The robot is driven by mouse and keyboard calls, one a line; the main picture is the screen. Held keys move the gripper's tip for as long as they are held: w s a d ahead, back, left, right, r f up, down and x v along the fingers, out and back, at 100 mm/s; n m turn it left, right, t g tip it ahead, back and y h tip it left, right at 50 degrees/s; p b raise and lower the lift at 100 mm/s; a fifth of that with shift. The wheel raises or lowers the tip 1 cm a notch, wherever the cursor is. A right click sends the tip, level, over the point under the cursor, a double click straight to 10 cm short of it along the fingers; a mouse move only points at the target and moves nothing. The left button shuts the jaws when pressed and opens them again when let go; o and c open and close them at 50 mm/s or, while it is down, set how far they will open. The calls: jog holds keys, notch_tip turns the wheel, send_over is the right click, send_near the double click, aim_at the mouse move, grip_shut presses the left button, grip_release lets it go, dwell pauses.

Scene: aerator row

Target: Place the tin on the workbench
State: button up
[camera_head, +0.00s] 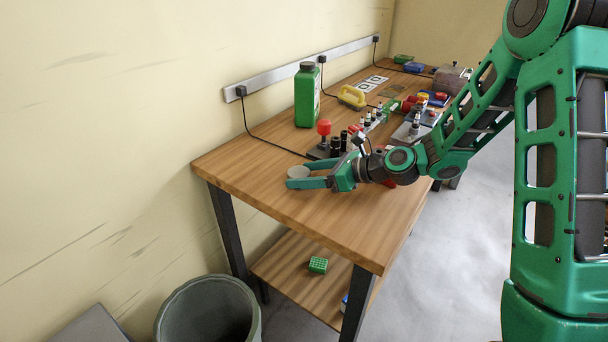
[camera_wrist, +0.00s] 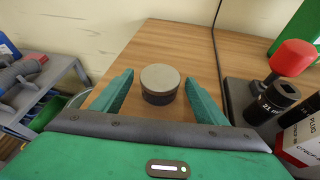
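The tin (camera_wrist: 160,82) is a short round can with a pale grey lid and dark sides. It stands upright on the wooden workbench (camera_head: 330,219), near the bench's left end. In the wrist view my gripper (camera_wrist: 158,88) is open, with a green finger on each side of the tin and gaps between the fingers and the tin.
A red-knobbed tool (camera_head: 324,132) and black sockets (camera_wrist: 275,98) stand close beside the gripper. A green bottle (camera_head: 307,95) stands behind. A grey bin (camera_head: 208,310) is on the floor. The bench's front left is clear.

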jog(key=shift+r, duration=0.1)
jog(key=v, duration=1.2)
jog(key=shift+s, duration=0.1)
